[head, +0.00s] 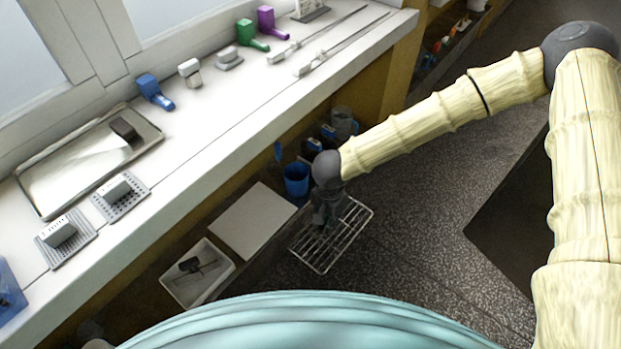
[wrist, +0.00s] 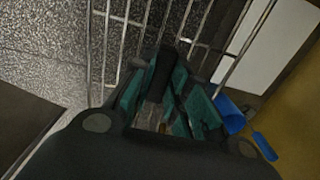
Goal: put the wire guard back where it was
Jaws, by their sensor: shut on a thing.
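The wire guard (head: 347,243) is a pale metal grid of parallel bars in a rectangular frame. It hangs in the air beside the low shelf, above the dark speckled floor. My gripper (head: 328,212) is shut on it near its far left part. In the wrist view my gripper (wrist: 163,85) shows teal fingers closed around a dark piece at the guard, with the bars (wrist: 123,40) stretching away beyond. The exact grip point is partly hidden by the fingers. The guard's former place cannot be told from these views.
A white board (head: 253,220), a white bin (head: 197,272) with a dark-headed tool and a blue cup (head: 296,178) are on the low shelf beside the guard. Floor to the right is open.

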